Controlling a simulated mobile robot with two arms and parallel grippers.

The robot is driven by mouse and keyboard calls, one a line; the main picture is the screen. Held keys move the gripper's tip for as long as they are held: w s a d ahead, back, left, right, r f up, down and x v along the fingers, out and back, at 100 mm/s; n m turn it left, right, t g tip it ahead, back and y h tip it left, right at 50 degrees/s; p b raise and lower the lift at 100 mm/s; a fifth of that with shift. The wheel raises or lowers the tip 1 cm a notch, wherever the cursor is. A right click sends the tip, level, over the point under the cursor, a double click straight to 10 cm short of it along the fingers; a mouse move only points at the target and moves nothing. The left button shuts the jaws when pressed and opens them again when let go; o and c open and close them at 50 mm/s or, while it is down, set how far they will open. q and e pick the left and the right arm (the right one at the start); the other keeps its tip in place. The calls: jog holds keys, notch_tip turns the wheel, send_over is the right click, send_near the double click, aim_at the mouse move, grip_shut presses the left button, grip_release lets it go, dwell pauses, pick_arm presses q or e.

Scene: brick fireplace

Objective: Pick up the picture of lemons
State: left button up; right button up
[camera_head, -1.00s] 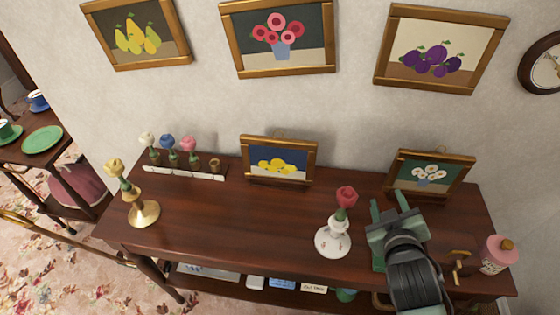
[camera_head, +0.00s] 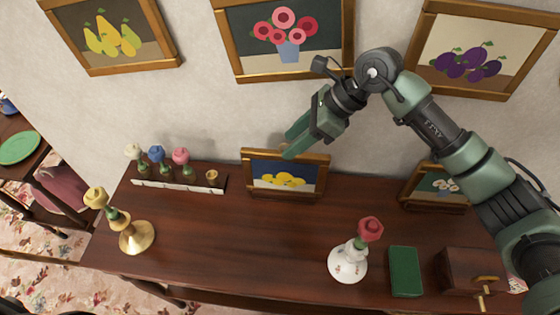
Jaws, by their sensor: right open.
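The picture of lemons (camera_head: 274,181), yellow fruit on blue in a gold-brown wooden frame, stands on the dark wooden table against the wall, near the middle of the view. My right gripper (camera_head: 292,142) is open and empty at the top edge of this picture. Its green fingers point down and left and overlap the frame's upper edge in the view. I cannot tell whether they touch it. My left gripper is not in view.
A white-flower picture (camera_head: 438,187) stands right, partly behind my arm. The table's middle (camera_head: 240,240) is clear.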

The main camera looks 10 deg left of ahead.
aim_at(302, 155)
jog(key=w+d+h, duration=0.1)
jog(key=d, duration=0.2)
jog(key=w+d+h, duration=0.1)
jog(key=shift+w+d+f+t+h, duration=0.2)
jog(key=shift+w+f+t+h, duration=0.05)
jog(key=shift+w+t+h, duration=0.05)
jog(key=shift+d+f, duration=0.15)
jog(key=shift+f, duration=0.1)
jog(key=shift+s+f+p, duration=0.15)
jog(key=shift+f+p, duration=0.15)
jog(key=shift+p, duration=0.05)
jog(key=p+x, duration=0.3)
jog(key=x, duration=0.2)
jog(key=shift+s+a+f, duration=0.1)
jog(key=shift+a+f, duration=0.1)
jog(key=shift+f, duration=0.1)
jog(key=shift+a+f, duration=0.15)
jog(key=shift+f, duration=0.25)
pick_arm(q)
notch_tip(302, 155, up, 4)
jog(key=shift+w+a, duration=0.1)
pick_arm(e)
jog(key=shift+c, duration=0.3)
grip_shut()
